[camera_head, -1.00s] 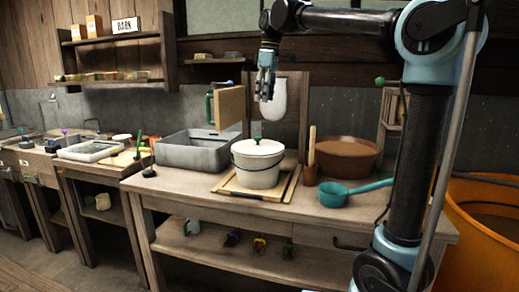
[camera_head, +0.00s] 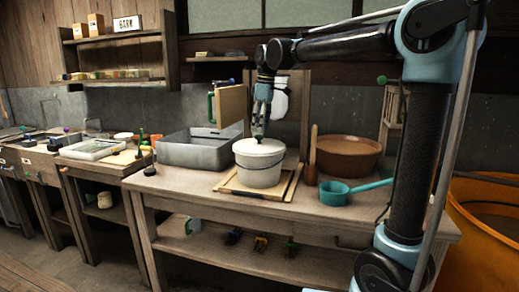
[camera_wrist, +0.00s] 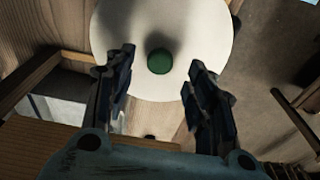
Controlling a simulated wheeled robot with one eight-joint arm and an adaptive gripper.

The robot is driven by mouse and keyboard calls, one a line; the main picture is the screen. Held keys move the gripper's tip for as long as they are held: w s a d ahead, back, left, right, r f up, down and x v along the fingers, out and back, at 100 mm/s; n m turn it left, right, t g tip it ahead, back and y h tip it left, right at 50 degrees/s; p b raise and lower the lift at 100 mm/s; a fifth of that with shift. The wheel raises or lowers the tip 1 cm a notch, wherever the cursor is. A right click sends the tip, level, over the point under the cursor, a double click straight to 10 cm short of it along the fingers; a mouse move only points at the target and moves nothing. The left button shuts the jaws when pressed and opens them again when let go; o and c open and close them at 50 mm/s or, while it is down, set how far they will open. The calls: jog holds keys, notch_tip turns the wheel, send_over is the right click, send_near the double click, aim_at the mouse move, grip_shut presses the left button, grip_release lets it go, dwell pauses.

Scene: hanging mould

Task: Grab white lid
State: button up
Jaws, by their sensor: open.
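The white lid (camera_head: 259,146) sits on a white bucket (camera_head: 258,169) on the workbench. In the wrist view the lid (camera_wrist: 160,25) is a pale disc with a round green knob (camera_wrist: 159,61) at its middle. My gripper (camera_head: 259,132) is just above the lid, pointing down, and hides most of the knob in the head view. In the wrist view my gripper (camera_wrist: 162,62) is open, with one finger on each side of the knob. Whether the fingers touch the lid cannot be told.
A wooden board (camera_head: 231,104) stands upright close to the left of my gripper. A grey metal basin (camera_head: 196,150) is left of the bucket. A brown bowl (camera_head: 347,158) and a teal ladle (camera_head: 335,193) are to the right. A wooden frame (camera_head: 227,187) lies under the bucket.

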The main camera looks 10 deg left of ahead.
aim_at(259, 136)
jog(key=shift+w+a+f, duration=0.1)
jog(key=shift+a+f, duration=0.1)
jog(key=shift+f, duration=1.1)
jog(key=shift+a+f, duration=0.15)
jog(key=shift+f, duration=1.1)
grip_shut()
